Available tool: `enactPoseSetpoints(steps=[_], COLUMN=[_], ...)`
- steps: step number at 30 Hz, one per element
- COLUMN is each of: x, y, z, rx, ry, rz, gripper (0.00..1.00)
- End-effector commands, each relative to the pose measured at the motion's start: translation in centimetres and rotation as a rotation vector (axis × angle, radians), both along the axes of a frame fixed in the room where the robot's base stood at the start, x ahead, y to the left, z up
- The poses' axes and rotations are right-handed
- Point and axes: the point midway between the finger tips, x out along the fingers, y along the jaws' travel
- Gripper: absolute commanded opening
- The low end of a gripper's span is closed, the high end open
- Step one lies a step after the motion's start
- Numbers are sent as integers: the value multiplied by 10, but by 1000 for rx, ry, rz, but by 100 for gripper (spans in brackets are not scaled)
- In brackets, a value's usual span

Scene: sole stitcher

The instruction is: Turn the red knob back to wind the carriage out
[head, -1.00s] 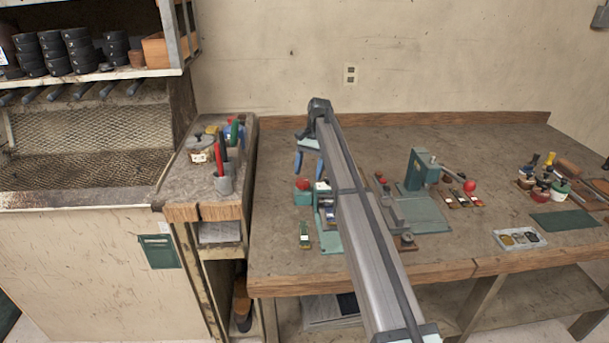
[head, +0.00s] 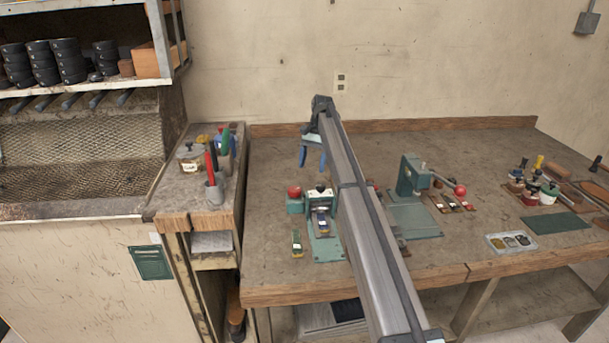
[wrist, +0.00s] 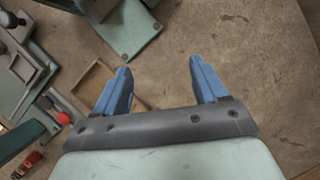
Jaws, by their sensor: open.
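The red knob (head: 294,191) sits on a teal block at the left end of a small teal machine on the bench. Beside it on the right is a carriage-like part (head: 321,222) with a dark top knob, above a teal base plate (head: 327,252). My gripper (head: 312,157) has blue fingers, open and empty. In the head view it appears above and beyond the red knob, apart from it. In the wrist view the open fingers (wrist: 162,82) have bare bench between them. I cannot pick out the red knob for certain there. My arm hides the machine's right side.
A teal press (head: 411,178) with a red-ball lever (head: 460,190) stands to the right of my arm. A small green-and-yellow item (head: 297,243) lies left of the base plate. The bench behind my gripper is clear.

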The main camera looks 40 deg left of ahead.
Motion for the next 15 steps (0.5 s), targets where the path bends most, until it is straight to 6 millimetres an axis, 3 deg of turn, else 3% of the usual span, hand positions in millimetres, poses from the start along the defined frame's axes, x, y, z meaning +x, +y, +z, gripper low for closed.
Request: enactPoseSetpoints(steps=[6, 15], x=[-20, -63], y=[-35, -75], z=[48, 90], rx=[40, 122], ry=[-34, -63], rz=[-10, -73], gripper=[72, 72])
